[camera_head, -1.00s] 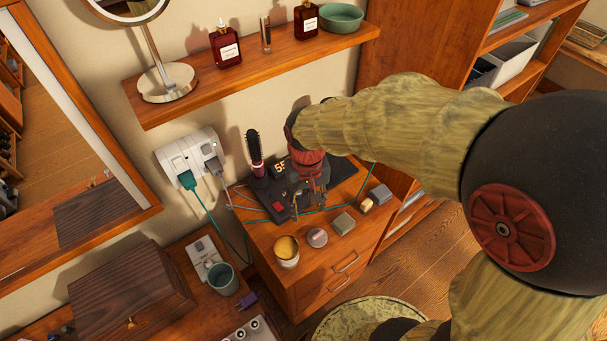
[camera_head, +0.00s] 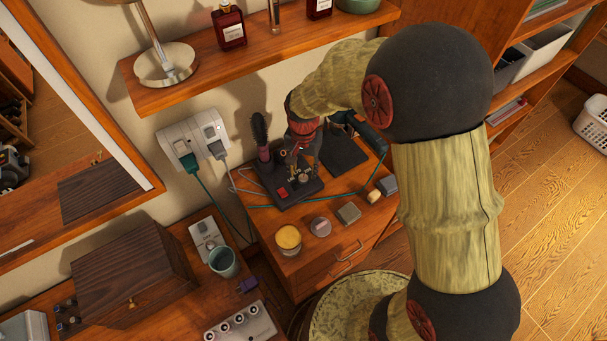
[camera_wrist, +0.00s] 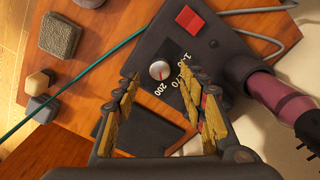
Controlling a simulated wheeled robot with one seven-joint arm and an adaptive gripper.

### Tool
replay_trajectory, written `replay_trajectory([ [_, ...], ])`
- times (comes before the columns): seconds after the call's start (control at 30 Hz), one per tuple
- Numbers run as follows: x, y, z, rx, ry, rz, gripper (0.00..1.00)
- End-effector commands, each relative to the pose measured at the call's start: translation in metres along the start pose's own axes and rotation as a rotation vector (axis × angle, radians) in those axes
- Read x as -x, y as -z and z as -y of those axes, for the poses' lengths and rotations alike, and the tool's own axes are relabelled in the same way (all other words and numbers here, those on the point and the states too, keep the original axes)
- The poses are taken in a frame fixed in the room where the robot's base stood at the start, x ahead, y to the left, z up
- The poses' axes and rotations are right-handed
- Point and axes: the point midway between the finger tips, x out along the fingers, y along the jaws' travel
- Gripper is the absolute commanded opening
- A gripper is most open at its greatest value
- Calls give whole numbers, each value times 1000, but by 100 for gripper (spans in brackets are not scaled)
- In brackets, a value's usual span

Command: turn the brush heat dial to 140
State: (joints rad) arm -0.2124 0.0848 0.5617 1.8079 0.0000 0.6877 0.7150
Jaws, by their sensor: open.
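The heat dial (camera_wrist: 159,70) is a small round pale knob with a red mark on a black base (camera_wrist: 120,55). Beside it the wrist view shows white numbers, with 170 and 200 readable and another partly unclear. The red mark is on the lower part of the knob; its exact setting is too small to tell. A round brush (camera_head: 262,140) with a pink-purple handle (camera_wrist: 283,98) stands in the base. My gripper (camera_wrist: 168,88) is open, its fingers either side of the dial in the picture. Contact cannot be told. In the head view my gripper (camera_head: 300,165) is over the base.
A red switch (camera_wrist: 190,19) is on the base. A green cord (camera_wrist: 75,83) runs across the tabletop. A candle jar (camera_head: 288,240), a round tin (camera_head: 320,227) and small blocks (camera_head: 348,213) stand in front. A dark mat (camera_head: 343,152) and a black tool (camera_head: 368,135) lie right.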

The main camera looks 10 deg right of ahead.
Motion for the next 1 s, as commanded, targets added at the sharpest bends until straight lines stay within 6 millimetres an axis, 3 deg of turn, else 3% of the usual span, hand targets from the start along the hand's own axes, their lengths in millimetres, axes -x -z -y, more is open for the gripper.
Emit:
replay_trajectory([
  [0.23,-28,0,0,1,0,0,42],
  [0.57,-32,0,0,1,0,0,42],
  [1.0,-32,0,0,1,0,0,18],
])
